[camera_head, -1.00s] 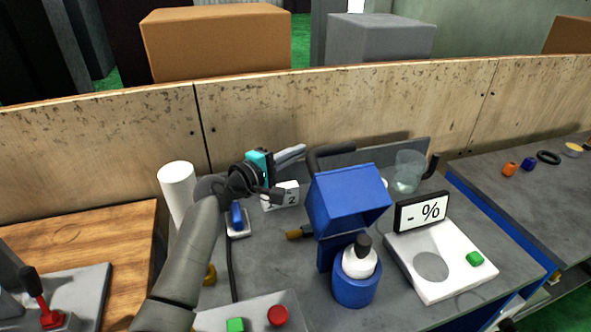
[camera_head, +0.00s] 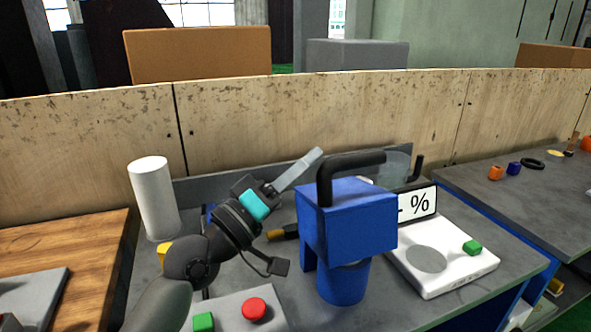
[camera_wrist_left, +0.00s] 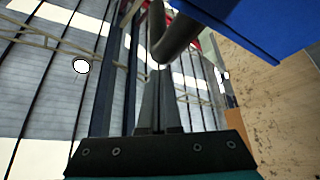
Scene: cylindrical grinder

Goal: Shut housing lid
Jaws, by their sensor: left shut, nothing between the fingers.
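The blue housing lid (camera_head: 350,225) sits down over the blue round housing (camera_head: 343,284), with its black bent handle (camera_head: 352,163) on top. The white bottle inside is hidden. Whether the lid is fully seated I cannot tell. My left gripper (camera_head: 316,155) is shut and empty, tilted up just left of the handle. In the left wrist view the shut fingers (camera_wrist_left: 157,75) point up, with the dark handle (camera_wrist_left: 174,40) close by their tips and the blue lid (camera_wrist_left: 240,22) at upper right. Whether they touch the handle I cannot tell. My right gripper is out of view.
A white cylinder (camera_head: 153,198) stands at the left. A button panel (camera_head: 228,313) lies in front. A wooden wall (camera_head: 300,125) runs behind.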

